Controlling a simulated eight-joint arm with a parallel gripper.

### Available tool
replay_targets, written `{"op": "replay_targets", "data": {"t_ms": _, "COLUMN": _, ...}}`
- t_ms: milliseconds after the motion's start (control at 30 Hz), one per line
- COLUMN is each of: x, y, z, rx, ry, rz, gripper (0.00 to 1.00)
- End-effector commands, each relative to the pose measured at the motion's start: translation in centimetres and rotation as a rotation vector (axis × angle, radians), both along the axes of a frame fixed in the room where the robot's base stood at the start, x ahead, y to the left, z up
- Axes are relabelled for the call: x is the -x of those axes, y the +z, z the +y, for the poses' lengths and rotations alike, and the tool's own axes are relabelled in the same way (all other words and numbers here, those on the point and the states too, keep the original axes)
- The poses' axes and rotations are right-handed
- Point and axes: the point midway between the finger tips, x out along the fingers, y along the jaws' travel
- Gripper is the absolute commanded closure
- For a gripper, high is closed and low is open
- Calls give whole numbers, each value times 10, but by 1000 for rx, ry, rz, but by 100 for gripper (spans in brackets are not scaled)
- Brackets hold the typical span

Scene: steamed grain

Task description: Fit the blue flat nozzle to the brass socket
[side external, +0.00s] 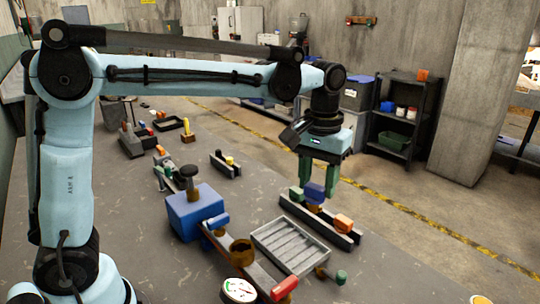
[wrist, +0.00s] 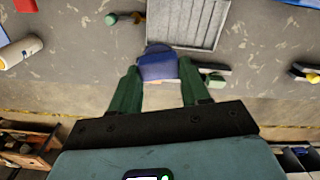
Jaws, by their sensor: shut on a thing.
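My gripper (side external: 316,184) has green fingers pointing down, shut on the blue flat nozzle (side external: 315,194). The wrist view shows the nozzle (wrist: 158,67) between the fingertips. It is at the narrow dark rack (side external: 320,228), between a green nozzle (side external: 296,194) and an orange nozzle (side external: 343,222). It stands higher than both; I cannot tell whether its base is clear of the rack. A brass socket-like ring (side external: 242,250) is on the grey bar left of the grey tray, apart from my gripper. Its opening is not clear.
The ribbed grey tray (side external: 290,249) lies between rack and bar. A red-ended handle (side external: 284,288) and a round gauge (side external: 238,290) are at the front.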

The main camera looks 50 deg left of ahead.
Motion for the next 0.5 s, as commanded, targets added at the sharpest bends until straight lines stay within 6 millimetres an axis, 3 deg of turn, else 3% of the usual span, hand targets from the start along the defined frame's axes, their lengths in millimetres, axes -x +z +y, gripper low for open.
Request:
{"op": "replay_targets", "data": {"t_ms": 200, "x": 52, "y": 14, "z": 24, "rx": 0, "ry": 268, "rz": 0, "gripper": 85}}
{"op": "replay_targets", "data": {"t_ms": 500, "x": 116, "y": 14, "z": 48, "rx": 0, "ry": 607, "rz": -1, "gripper": 85}}
